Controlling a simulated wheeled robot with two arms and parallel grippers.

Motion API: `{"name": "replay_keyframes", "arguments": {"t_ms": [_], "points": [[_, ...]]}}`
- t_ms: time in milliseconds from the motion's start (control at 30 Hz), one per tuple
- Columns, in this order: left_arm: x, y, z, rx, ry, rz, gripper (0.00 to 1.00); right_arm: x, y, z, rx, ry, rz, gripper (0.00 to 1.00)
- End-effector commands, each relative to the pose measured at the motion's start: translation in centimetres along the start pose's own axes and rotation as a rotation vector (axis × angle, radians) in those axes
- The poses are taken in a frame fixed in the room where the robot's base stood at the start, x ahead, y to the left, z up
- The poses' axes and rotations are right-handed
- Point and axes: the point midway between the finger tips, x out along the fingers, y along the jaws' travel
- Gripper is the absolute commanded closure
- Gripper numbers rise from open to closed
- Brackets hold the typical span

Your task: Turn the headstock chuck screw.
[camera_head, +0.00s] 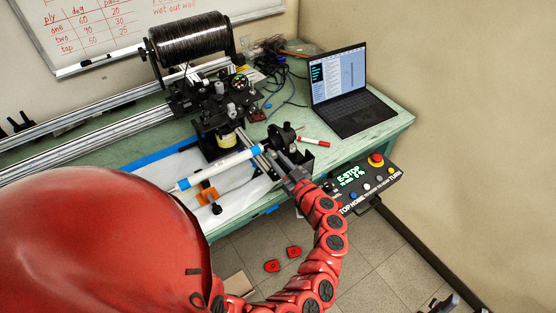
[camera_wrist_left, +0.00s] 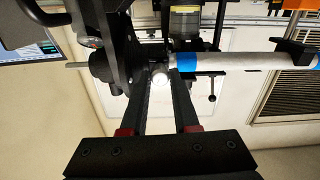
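The headstock (camera_head: 282,137) is a black block at the right end of the small winder on the green bench. It also shows in the wrist view (camera_wrist_left: 110,62). A bright round metal part, apparently the chuck screw (camera_wrist_left: 160,78), shows beside the blue-ended white tube (camera_wrist_left: 240,60). In the head view my left gripper (camera_head: 277,160) reaches the headstock and hides the screw. In the wrist view its fingertips (camera_wrist_left: 164,84) lie at the screw, one on each side; whether they touch it is unclear. A dark part at the bottom right, seemingly my right gripper (camera_head: 443,303), is mostly cut off.
The white tube (camera_head: 220,168) runs left from the headstock. A laptop (camera_head: 350,92) and red marker (camera_head: 313,141) are on the bench (camera_head: 385,128). An E-STOP panel (camera_head: 362,183) is right of my left arm. A black spool (camera_head: 192,40) stands behind.

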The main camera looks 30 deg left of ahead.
Motion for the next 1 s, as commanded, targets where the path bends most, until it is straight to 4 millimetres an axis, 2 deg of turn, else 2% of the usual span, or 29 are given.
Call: {"name": "replay_keyframes", "arguments": {"t_ms": [367,567,1000], "points": [[0.0,0.0,0.0,-0.008,0.001,0.001,1.00,-0.1,0.0,0.0,0.000,0.000,0.000,0.59],[0.0,-0.1,0.2,-0.069,0.002,-0.001,1.00,-0.9,-0.1,0.2,0.000,0.000,0.000,0.59],[0.0,-0.1,0.5,-0.421,0.003,0.002,1.00,-4.9,-0.2,0.8,0.000,0.000,0.000,0.59]]}}
